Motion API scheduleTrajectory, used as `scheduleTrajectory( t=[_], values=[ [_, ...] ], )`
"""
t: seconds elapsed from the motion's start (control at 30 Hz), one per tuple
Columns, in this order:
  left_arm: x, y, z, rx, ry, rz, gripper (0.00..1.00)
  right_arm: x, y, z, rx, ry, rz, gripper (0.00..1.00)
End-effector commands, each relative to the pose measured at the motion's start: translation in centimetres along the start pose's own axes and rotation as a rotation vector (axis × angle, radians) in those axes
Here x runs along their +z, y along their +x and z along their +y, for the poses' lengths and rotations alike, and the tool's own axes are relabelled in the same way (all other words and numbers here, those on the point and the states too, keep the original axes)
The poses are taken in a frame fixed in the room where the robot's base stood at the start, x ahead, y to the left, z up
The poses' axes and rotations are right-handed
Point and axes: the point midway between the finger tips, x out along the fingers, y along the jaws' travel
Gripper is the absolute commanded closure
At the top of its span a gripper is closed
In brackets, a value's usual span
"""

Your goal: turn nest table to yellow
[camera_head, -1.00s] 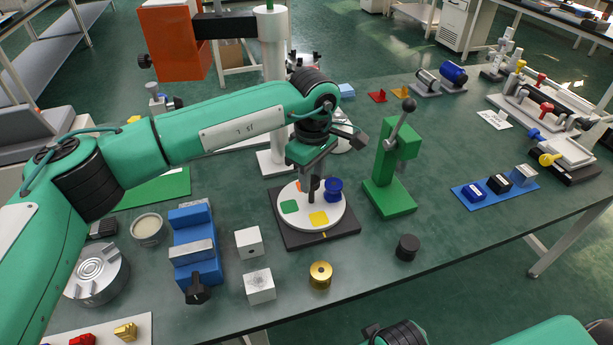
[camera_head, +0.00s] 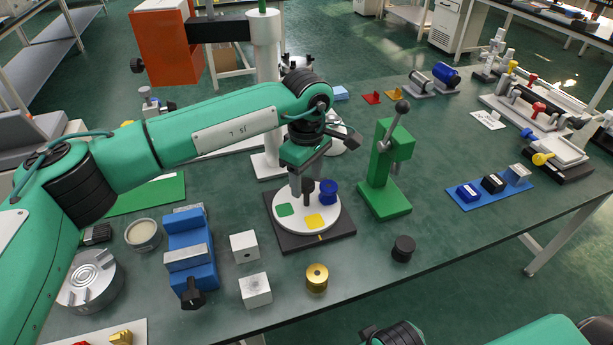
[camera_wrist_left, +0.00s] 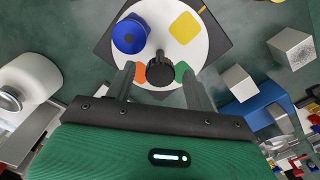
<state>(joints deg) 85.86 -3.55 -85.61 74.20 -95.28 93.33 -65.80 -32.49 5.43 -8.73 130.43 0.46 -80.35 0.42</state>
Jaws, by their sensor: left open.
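The nest table is a white round disc (camera_head: 330,212) on a dark square base (camera_head: 345,227). The disc carries a yellow patch (camera_head: 314,221) towards the front, a green patch (camera_head: 285,210) at the left and a blue spool (camera_head: 328,192) at the right. An orange patch (camera_wrist_left: 140,72) shows in the left wrist view. A black knob (camera_head: 308,189) stands at the disc's centre. The base has a small yellow mark (camera_head: 320,237) at its front edge. My left gripper (camera_wrist_left: 160,72) is open, with its fingers either side of the knob; contact cannot be told. My right gripper is out of view.
A green lever press (camera_head: 385,190) stands close right of the nest table. White blocks (camera_head: 245,247), a brass piece (camera_head: 317,277) and a black cylinder (camera_head: 403,249) lie in front. A blue vise (camera_head: 190,250) is at left, a white column (camera_head: 267,90) behind.

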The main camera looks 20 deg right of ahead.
Motion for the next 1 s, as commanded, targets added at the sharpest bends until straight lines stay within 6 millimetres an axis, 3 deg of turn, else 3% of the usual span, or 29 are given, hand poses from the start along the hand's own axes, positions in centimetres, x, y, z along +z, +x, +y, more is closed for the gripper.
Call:
scheduleTrajectory(
  t=[0.6, 0.8, 1.0],
  values=[
    [0.0, -11.9, 0.1, 0.002, -0.001, 0.002, 0.46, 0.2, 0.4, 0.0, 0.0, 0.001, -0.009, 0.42],
    [-0.1, -13.4, 0.0, 0.001, -0.001, 0.001, 0.46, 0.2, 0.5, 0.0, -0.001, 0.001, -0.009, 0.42],
    [-0.1, -13.5, 0.0, 0.001, -0.001, 0.0, 0.46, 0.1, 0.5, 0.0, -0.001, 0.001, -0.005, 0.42]
  ],
)
